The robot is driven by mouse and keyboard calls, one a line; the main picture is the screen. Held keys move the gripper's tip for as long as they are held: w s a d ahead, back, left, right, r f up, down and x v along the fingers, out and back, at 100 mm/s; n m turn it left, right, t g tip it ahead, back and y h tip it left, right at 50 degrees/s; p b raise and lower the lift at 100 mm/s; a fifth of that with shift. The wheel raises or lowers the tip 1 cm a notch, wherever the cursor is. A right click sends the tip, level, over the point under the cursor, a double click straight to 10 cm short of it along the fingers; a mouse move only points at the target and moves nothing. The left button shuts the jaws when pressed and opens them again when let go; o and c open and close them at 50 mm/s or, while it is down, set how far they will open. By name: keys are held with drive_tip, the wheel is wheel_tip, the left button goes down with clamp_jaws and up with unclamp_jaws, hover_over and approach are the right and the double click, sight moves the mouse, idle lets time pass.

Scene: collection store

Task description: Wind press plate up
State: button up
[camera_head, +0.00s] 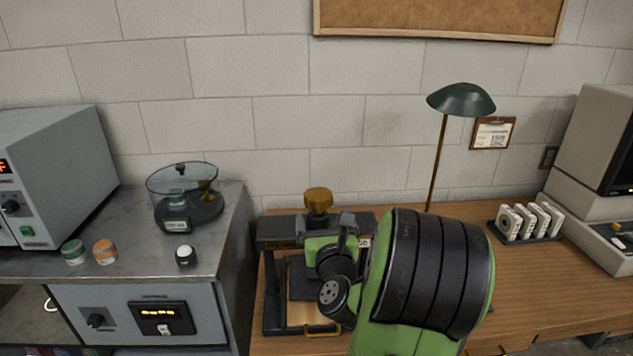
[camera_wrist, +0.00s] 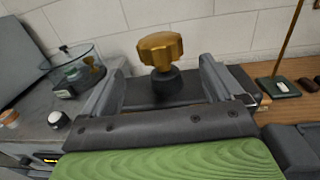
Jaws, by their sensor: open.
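The press has a dark frame (camera_head: 270,312) and stands on the wooden desk. A faceted brass knob (camera_head: 318,199) sits on a dark collar on top of it. The press plate (camera_head: 300,283) appears as a dark slab inside the frame, partly hidden by my arm. My gripper (camera_head: 324,222) is open and empty in front of the knob. In the wrist view the brass knob (camera_wrist: 160,48) shows between and beyond the two fingers of my gripper (camera_wrist: 163,68), apart from both. Its top rises above the fingertips.
A grey metal bench (camera_head: 225,225) on the left holds a clear-lidded round device (camera_head: 184,198), small jars and a white-topped button. A green lamp (camera_head: 461,100) stands behind my arm. A rack of white pieces (camera_head: 525,222) and a beige computer (camera_head: 610,150) are at right.

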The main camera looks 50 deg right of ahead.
sight(317, 195)
drive_tip(key=p+x, duration=0.8)
drive_tip(key=x, duration=0.2)
drive_tip(key=shift+d+r, duration=0.1)
drive_tip(key=shift+w+d, duration=0.2)
drive_tip(key=shift+c, duration=0.2)
drive_tip(key=c, duration=0.9)
drive_tip(key=shift+c, duration=0.2)
